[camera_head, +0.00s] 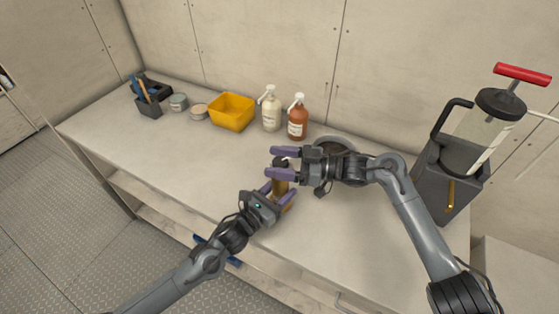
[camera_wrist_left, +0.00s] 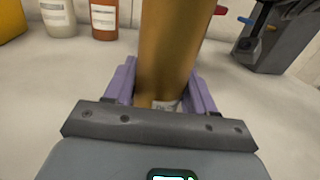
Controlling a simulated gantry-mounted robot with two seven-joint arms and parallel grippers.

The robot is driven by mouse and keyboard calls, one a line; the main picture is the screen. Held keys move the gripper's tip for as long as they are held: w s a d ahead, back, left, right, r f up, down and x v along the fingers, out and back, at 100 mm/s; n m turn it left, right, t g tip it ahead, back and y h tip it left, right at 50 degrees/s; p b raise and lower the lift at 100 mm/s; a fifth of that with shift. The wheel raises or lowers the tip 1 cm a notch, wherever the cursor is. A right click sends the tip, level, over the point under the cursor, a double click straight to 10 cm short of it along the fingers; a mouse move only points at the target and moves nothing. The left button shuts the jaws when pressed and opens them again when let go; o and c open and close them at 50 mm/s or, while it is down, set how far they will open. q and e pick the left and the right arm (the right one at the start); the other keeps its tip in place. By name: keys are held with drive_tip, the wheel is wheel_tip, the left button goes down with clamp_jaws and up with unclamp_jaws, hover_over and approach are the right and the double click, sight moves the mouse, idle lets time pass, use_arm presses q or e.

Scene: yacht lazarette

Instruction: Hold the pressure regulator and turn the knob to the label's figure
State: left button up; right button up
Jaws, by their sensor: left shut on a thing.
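The pressure regulator has a brass cylindrical body (camera_head: 281,190), upright over the front part of the bench. My left gripper (camera_head: 280,194) is shut on this body, which also fills the middle of the left wrist view (camera_wrist_left: 170,50). A pale label (camera_wrist_left: 166,106) shows low on the body, mostly cut off, and its figure is not readable. A dark knob (camera_head: 280,163) tops the regulator. My right gripper (camera_head: 283,162) comes from the right with its two fingers spread, one on each side of the knob in the head view. Contact with the knob cannot be told.
A yellow bin (camera_head: 232,111), a white pump bottle (camera_head: 271,110), a brown pump bottle (camera_head: 298,119), small tins (camera_head: 179,102) and a tool holder (camera_head: 148,106) line the back. A grey stand with a red-handled canister (camera_head: 480,130) is at right. The bench's left front is clear.

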use_arm(q)
drive_tip(key=shift+w+a+r, duration=0.1)
use_arm(e)
drive_tip(key=shift+d, duration=0.2)
drive_tip(key=shift+d, duration=0.3)
drive_tip(key=s+d, duration=0.1)
drive_tip(key=d, duration=0.5)
drive_tip(key=shift+d, duration=0.3)
drive_tip(key=shift+s, duration=0.1)
use_arm(q)
drive_tip(key=o, duration=1.4)
